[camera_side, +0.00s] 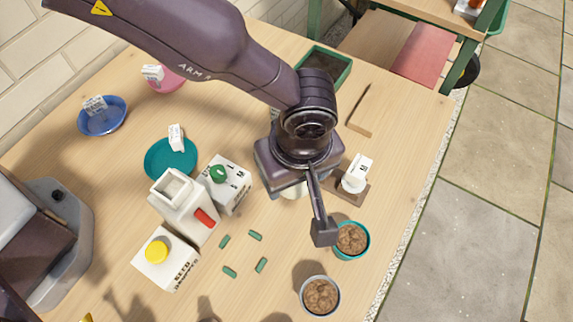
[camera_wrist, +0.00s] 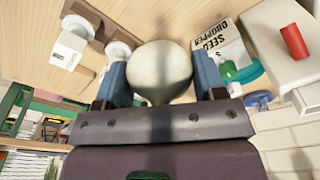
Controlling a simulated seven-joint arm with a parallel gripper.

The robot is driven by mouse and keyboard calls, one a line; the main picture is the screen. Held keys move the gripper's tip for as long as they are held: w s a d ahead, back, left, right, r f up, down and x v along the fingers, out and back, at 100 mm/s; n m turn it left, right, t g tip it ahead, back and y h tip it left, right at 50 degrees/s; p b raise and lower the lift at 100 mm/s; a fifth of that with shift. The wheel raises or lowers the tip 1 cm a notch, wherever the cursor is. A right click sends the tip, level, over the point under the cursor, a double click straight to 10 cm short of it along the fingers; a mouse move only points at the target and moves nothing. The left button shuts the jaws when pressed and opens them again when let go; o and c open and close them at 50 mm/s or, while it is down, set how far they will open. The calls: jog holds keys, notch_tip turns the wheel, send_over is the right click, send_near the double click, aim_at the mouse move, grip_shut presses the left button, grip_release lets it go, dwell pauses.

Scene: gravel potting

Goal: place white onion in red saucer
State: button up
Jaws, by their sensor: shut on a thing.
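My gripper (camera_wrist: 163,84) is shut on a pale, round white onion (camera_wrist: 160,68), with a blue finger pad on each side of it. In the side view my gripper (camera_side: 296,186) points down over the middle of the table and hides most of the onion (camera_side: 293,193). I cannot tell whether the onion touches the table. The red saucer (camera_side: 177,84), pinkish red, stands at the back left, partly hidden by my arm, with a small white label card (camera_side: 152,73) at it. I do not make out the saucer in the wrist view.
A blue saucer (camera_side: 102,123) and a teal saucer (camera_side: 160,166) stand to the left. A white jug (camera_side: 180,212) and seed dropper boxes (camera_side: 162,272) stand nearer. Two soil pots (camera_side: 351,253) are at the front right. A green tray (camera_side: 345,72) is behind my gripper.

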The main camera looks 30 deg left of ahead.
jog(key=shift+r, duration=0.45)
jog(key=shift+w+a+r, duration=0.1)
jog(key=w+a+r+n, duration=0.2)
jog(key=w+a, duration=0.4)
jog(key=a, duration=0.3)
jog(key=w+a+r+n, duration=0.2)
jog(key=w+a, duration=0.3)
jog(key=a, duration=0.3)
jog(key=a+r+m, duration=0.3)
jog(key=a+m, duration=0.3)
jog(key=a, duration=1.7)
jog(key=w+f+m, duration=0.1)
jog(key=w+f, duration=0.2)
jog(key=w, duration=0.1)
jog(key=w+a+f+m, duration=0.1)
jog(key=w+f, duration=0.3)
jog(key=w, duration=0.1)
jog(key=w+f+m, duration=0.2)
jog(key=w+f, duration=0.1)
jog(key=w, duration=0.1)
jog(key=shift+w+a+f+h, duration=0.2)
jog(key=shift+a+f+h, duration=0.1)
jog(key=shift+a, duration=0.1)
jog(key=shift+w+f, duration=0.15)
jog(key=shift+f, duration=1.55)
